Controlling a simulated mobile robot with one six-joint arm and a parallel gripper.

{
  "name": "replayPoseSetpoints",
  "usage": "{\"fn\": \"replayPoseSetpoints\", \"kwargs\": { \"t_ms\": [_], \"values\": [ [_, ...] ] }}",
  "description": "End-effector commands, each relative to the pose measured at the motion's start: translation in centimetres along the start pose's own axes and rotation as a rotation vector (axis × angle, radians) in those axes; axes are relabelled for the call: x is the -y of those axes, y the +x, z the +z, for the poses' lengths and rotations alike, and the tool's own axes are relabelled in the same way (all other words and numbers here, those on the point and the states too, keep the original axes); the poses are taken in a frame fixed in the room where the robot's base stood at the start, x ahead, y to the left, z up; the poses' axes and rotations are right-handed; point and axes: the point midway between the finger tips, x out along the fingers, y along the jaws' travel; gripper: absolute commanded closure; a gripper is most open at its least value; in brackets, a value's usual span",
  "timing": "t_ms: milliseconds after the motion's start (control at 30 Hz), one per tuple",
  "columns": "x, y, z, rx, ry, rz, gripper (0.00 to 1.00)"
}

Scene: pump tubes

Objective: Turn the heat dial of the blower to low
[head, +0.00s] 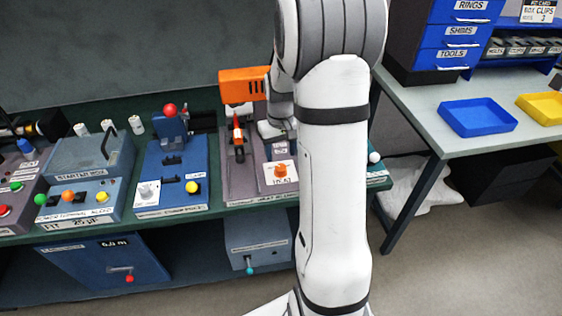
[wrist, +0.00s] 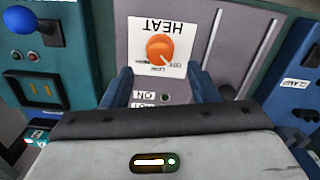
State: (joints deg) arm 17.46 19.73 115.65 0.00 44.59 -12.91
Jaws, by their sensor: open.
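The orange heat dial (head: 280,171) sits on a white HEAT plate at the front of the blower station (head: 240,188). In the wrist view the dial (wrist: 160,47) shows upside down at the top middle. Its pale pointer mark seems to face lower right, by a small label that looks like OFF. A LOW label is beside it. My gripper (wrist: 160,76) is open, its two blue fingers apart on either side below the dial in the picture. Nothing is between them. In the head view my arm hides part of the gripper and the station's right side.
An orange housing (head: 243,86) rises at the back of the station. A blue unit with a red ball lever (head: 170,110) stands to the left. A box with coloured buttons (head: 80,200) is farther left. A second table with a blue tray (head: 478,117) is at right.

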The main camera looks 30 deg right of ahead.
Motion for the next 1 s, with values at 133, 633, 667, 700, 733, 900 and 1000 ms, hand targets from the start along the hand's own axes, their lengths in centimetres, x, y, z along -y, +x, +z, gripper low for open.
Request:
{"fn": "replayPoseSetpoints", "kwargs": {
  "t_ms": [133,633,667,700,733,900,1000],
  "values": [
    [0.0,2.6,0.1,0.005,0.001,-0.001,0.46],
    [0.0,5.4,0.1,0.001,0.002,0.0,0.46],
    [0.0,5.4,0.1,0.001,0.002,0.0,0.46],
    [0.0,5.4,0.1,0.001,0.002,0.0,0.48],
    [0.0,5.4,0.1,0.001,0.002,0.0,0.5],
    [-0.1,5.3,0.1,0.001,0.002,0.0,0.64],
    [-0.1,5.3,0.1,0.001,0.003,0.0,0.72]
  ]
}}
